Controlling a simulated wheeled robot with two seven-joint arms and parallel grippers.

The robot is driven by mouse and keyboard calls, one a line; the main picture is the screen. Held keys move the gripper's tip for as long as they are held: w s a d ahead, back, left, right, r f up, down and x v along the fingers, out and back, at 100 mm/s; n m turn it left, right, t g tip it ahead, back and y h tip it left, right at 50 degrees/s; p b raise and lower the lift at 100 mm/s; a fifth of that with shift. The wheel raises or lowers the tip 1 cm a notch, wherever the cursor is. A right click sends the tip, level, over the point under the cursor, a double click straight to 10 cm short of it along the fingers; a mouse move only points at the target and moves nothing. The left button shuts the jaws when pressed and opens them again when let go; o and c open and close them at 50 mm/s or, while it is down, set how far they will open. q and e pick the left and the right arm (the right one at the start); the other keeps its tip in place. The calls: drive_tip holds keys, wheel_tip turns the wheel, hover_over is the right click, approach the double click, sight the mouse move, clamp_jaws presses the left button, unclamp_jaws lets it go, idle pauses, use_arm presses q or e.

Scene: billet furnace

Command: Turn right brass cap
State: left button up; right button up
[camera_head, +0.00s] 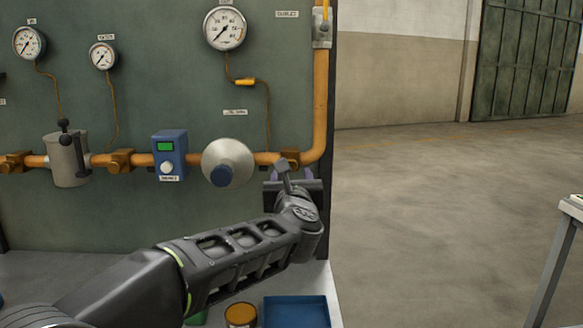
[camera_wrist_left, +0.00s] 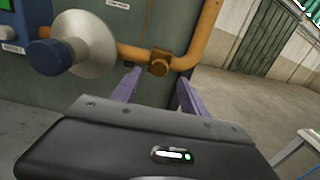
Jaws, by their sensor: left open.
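The right brass cap (camera_head: 290,157) sits on the orange pipe near its bend, on the right of the panel. In the left wrist view the brass cap (camera_wrist_left: 159,63) shows as a squarish fitting ahead of the fingers. My left gripper (camera_wrist_left: 160,90) is open, its two purple fingers apart, with the cap beyond and between their tips in the picture. I see no contact. In the head view the left gripper (camera_head: 292,178) is just below the cap, partly hidden by my wrist. My right gripper is not in view.
A grey cone with a blue knob (camera_head: 226,163) projects from the pipe just left of the cap. A blue control box (camera_head: 169,155) and a grey cylinder (camera_head: 68,158) are farther left. A blue tray (camera_head: 297,312) lies below my arm.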

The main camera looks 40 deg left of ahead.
sight(291, 165)
use_arm(q)
drive_tip(key=p+x, duration=0.1)
drive_tip(key=x, duration=0.5)
drive_tip(key=shift+w+a, duration=0.25)
drive_tip(key=shift+a, duration=0.05)
drive_tip(key=shift+c, duration=0.4)
clamp_jaws()
